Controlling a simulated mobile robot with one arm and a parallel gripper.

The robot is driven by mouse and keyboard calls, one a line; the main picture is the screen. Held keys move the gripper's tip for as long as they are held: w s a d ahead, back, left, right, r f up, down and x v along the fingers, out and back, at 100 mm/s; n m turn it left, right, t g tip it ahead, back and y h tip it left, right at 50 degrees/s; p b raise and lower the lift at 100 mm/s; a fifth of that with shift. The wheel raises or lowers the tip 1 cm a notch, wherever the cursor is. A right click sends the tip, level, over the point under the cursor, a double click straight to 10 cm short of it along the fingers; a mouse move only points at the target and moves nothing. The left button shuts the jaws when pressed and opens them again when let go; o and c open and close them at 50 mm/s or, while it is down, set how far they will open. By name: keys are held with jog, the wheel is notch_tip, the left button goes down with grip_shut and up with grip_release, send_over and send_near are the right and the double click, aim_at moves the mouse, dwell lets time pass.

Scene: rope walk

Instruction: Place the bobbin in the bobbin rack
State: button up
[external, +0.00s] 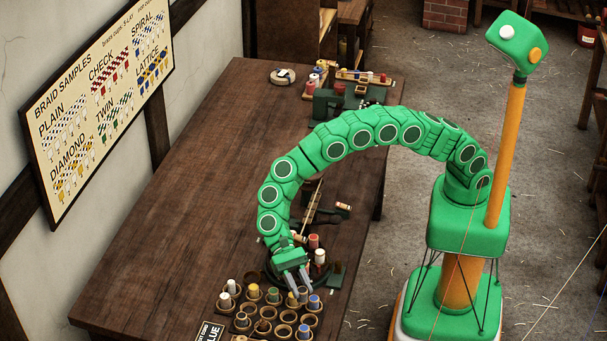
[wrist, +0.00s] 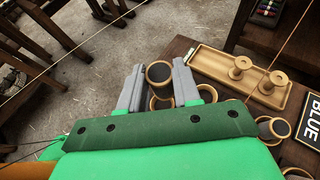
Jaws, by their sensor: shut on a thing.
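The bobbin rack (external: 267,312) is a cluster of round, tan-rimmed cups at the table's near end. Several cups hold bobbins with white, yellow or blue thread, and others look empty. My gripper (external: 303,288) points down over the rack's right side, shut on a bobbin (external: 303,294) that is small and mostly hidden at the fingertips. In the wrist view my gripper (wrist: 158,75) has its grey fingers on either side of a dark round shape with a tan rim. I cannot tell how deep the bobbin sits in a cup.
A sign reading BLUE (external: 209,333) stands beside the rack. A wooden tray with two spools (wrist: 240,80) lies nearby. Red and white bobbins (external: 317,256) stand just behind my gripper on a dark round base. The left of the table (external: 180,220) is clear.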

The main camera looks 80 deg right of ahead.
jog(key=shift+w+a+f, duration=0.7)
jog(key=shift+a+f, duration=0.15)
jog(key=shift+f, duration=0.2)
jog(key=shift+w+a+f, duration=0.65)
jog(key=shift+a+f, duration=0.25)
jog(key=shift+f, duration=0.1)
jog(key=shift+w+a+f, duration=0.7)
jog(key=shift+a+f, duration=0.15)
jog(key=shift+f, duration=0.2)
jog(key=shift+f, duration=0.1)
jog(key=shift+w+a+f, duration=0.1)
jog(key=shift+a+f, duration=0.05)
jog(key=shift+a, duration=0.05)
notch_tip(320, 180, down, 3)
jog(key=shift+f, duration=0.15)
jog(key=o, duration=0.7)
jog(key=shift+o, duration=0.2)
